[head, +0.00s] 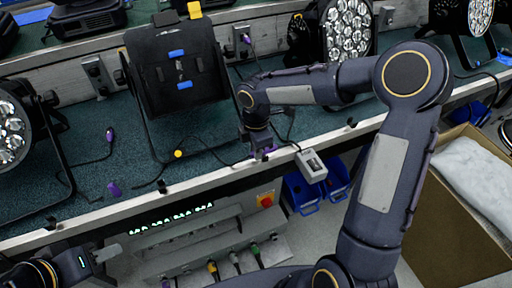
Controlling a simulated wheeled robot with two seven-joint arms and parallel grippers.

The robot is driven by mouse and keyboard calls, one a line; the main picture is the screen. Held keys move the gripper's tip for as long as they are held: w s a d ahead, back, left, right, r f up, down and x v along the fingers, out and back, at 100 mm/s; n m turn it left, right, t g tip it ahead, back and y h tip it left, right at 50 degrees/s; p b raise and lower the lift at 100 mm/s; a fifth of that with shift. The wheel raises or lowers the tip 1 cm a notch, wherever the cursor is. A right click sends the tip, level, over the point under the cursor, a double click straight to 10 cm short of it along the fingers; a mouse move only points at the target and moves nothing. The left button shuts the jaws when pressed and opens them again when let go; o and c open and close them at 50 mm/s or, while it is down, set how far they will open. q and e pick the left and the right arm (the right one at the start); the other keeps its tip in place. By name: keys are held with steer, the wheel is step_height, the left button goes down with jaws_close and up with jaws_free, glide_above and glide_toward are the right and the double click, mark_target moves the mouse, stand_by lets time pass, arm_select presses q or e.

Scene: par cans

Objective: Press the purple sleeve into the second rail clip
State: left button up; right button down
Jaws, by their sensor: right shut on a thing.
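My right gripper (262,148) is shut on a purple sleeve (268,150) at the bench's front rail (225,168). Most of the sleeve is hidden by the fingers, and I cannot tell whether it sits in a clip. Small black rail clips show on the rail at the far left (50,222), left of the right gripper (162,186) and to its right (350,122). Any clip under the gripper is hidden. My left gripper (107,253) is low at the left, in front of the bench and apart from the rail; its finger gap is unclear.
Other purple sleeves lie on the bench at left (114,188) and (110,134). A black par can (175,75) stands behind them. A grey box (311,166) hangs at the rail, right of the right gripper. Blue bins (302,193) and a cardboard box (450,235) are below.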

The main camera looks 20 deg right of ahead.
steer(key=shift+f, duration=0.3)
stand_by(0.5)
stand_by(1.4)
steer(key=shift+f+b, duration=0.35)
steer(key=shift+f, duration=0.35)
stand_by(0.5)
steer(key=shift+s+f, duration=0.15)
steer(key=shift+f, duration=0.3)
stand_by(0.3)
steer(key=c, duration=1.3)
jaws_free()
steer(key=shift+r, duration=0.1)
